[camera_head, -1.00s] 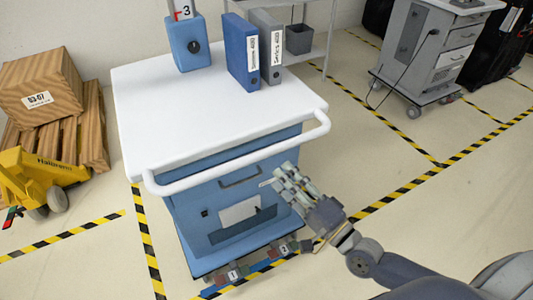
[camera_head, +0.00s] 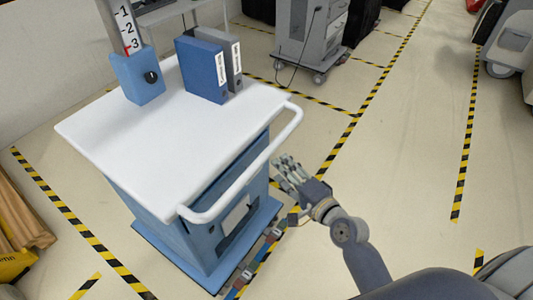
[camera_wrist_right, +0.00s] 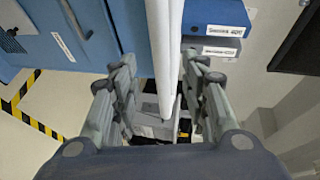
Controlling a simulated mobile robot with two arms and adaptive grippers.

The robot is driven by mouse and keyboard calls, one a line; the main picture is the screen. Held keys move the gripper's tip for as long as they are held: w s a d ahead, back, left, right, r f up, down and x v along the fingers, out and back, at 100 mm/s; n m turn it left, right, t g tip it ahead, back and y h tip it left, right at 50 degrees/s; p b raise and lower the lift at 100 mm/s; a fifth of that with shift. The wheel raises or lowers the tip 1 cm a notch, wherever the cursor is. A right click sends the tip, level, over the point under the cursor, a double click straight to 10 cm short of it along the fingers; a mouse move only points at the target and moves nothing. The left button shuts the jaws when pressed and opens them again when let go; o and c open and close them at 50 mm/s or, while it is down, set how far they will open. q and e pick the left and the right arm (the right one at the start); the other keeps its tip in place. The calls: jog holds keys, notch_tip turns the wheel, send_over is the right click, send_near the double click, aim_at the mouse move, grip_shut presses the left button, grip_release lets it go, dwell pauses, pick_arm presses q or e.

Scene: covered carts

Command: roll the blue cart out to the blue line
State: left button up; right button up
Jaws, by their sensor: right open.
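The blue cart (camera_head: 197,232) stands in the head view with a white top (camera_head: 150,130) and a white push handle (camera_head: 246,172) along its near right side. My right gripper (camera_head: 287,168) is open and empty beside the outer side of this handle. In the right wrist view, the handle (camera_wrist_right: 163,50) runs down the picture between the spread fingers of my right gripper (camera_wrist_right: 158,88). I cannot tell how far past the fingertips it lies. The blue line cannot be made out clearly. My left gripper is not in view.
Blue and grey binders (camera_head: 202,70) and a blue box (camera_head: 138,78) are on or just behind the cart top. A grey cabinet on wheels (camera_head: 312,35) stands at the back. Yellow-black floor stripes (camera_head: 465,150) mark lanes.

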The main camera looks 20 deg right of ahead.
aim_at(267, 154)
jog(key=x, duration=0.3)
jog(key=shift+w+r, duration=0.1)
jog(key=shift+w, duration=0.05)
jog(key=p+x, duration=0.1)
jog(key=x, duration=0.4)
jog(key=shift+a, duration=0.15)
jog(key=shift+w+a, duration=0.1)
jog(key=shift+w, duration=0.4)
jog(key=shift+f, duration=0.25)
jog(key=shift+c, duration=0.8)
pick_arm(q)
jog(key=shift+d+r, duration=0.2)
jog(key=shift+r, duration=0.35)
pick_arm(e)
grip_shut()
